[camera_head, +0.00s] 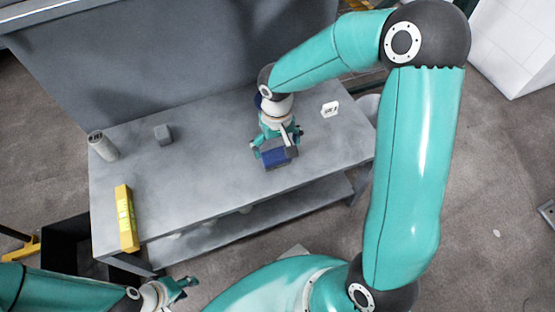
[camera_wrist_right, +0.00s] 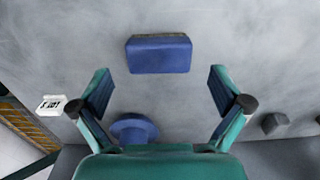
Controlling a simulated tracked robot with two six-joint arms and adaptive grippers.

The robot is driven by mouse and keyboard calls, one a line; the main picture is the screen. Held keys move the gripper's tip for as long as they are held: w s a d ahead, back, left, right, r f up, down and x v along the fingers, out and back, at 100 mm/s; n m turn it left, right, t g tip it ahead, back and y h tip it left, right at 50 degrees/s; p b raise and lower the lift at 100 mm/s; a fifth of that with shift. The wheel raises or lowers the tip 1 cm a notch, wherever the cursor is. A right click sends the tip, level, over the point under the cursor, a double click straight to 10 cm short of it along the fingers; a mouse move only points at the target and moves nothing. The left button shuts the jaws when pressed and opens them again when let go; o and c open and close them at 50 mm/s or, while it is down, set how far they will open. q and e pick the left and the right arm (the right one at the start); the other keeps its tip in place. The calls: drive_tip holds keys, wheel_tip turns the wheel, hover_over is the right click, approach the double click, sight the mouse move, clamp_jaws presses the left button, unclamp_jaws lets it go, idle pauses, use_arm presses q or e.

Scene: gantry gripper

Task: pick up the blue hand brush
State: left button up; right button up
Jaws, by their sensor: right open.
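A blue block-shaped thing, which I take for the blue hand brush (camera_head: 273,158), lies on the grey table near its front edge. In the right wrist view the brush (camera_wrist_right: 158,55) shows a blue face with a thin dark strip along its far edge. My right gripper (camera_head: 273,146) is open above the table, beside or over the brush. In the wrist view its fingers (camera_wrist_right: 162,92) are spread wide, and the brush lies ahead of the gap between them, apart from both. My left gripper (camera_head: 178,287) is at the lower left, away from the table top; its jaw opening is unclear.
A round blue thing (camera_wrist_right: 133,127) is partly hidden by my right gripper. A white label card (camera_head: 330,109) stands to the right. A grey cube (camera_head: 162,135), a can (camera_head: 103,146) and a yellow bar (camera_head: 126,217) are on the left. A wall panel (camera_head: 150,60) borders the table's back.

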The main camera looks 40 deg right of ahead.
sight(277, 156)
drive_tip(key=shift+w+d+f+b, duration=0.1)
drive_tip(key=shift+f+b, duration=1)
drive_tip(key=shift+f, duration=1.9)
drive_tip(key=c, duration=0.9)
drive_tip(key=shift+c, duration=0.2)
drive_tip(key=shift+r, duration=0.2)
wheel_tip(277, 156, up, 20)
drive_tip(key=p, duration=0.6)
drive_tip(key=shift+f, duration=0.15)
